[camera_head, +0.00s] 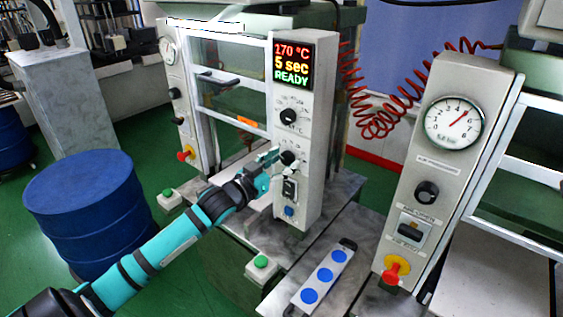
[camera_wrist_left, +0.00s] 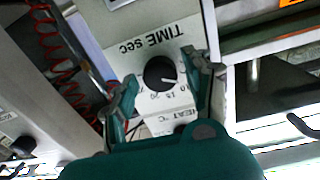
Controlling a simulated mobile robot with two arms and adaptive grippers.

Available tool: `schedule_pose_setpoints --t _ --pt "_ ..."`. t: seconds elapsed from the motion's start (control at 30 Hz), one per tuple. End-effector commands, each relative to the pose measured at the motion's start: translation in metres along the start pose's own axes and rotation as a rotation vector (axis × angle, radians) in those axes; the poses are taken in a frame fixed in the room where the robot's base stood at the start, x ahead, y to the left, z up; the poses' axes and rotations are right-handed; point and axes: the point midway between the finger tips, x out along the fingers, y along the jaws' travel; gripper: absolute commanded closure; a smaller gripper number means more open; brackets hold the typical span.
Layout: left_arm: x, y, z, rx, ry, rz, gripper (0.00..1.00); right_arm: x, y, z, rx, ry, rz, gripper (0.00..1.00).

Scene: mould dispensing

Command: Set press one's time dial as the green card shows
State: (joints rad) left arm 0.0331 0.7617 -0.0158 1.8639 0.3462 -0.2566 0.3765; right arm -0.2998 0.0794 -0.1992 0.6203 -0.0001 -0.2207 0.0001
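Press one's control column (camera_head: 315,190) carries a lit display (camera_head: 292,65) reading 170 °C, 5 sec, READY. The black time dial (camera_head: 288,157) sits below the upper dial (camera_head: 288,115). My left gripper (camera_head: 277,162) is at the time dial and partly covers it. In the left wrist view the time dial (camera_wrist_left: 160,72) shows upside down under the label "TIME sec", its white pointer mark towards the right. The left gripper (camera_wrist_left: 162,85) is open, one finger on each side of the dial, with visible gaps. I see no green card. My right gripper is not in view.
Below the time dial are a switch (camera_head: 290,189) and a blue button (camera_head: 289,211). A second panel with a gauge (camera_head: 454,122) stands at the right. A strip with blue discs (camera_head: 325,276) lies in front. A blue drum (camera_head: 85,200) stands at the left.

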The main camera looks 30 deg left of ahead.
Motion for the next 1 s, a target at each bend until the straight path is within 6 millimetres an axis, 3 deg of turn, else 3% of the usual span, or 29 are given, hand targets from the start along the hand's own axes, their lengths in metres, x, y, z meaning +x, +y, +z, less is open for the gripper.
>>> schedule_pose_setpoints --t 0.07,0.33,0.67,1.0 --pt "-0.0001 0.0001 0.0 0.0 0.0 0.0 0.61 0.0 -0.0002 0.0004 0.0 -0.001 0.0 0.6" --pt "-0.0003 0.0001 -0.0001 -0.001 0.0 0.0 0.96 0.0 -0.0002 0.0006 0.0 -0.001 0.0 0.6" --pt "-0.0002 -0.0001 -0.0007 0.057 -0.002 0.0 0.97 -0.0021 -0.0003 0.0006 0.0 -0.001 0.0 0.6" --pt "0.0 -0.0002 -0.0016 0.279 -0.008 0.001 0.97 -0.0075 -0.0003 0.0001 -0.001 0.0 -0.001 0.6"
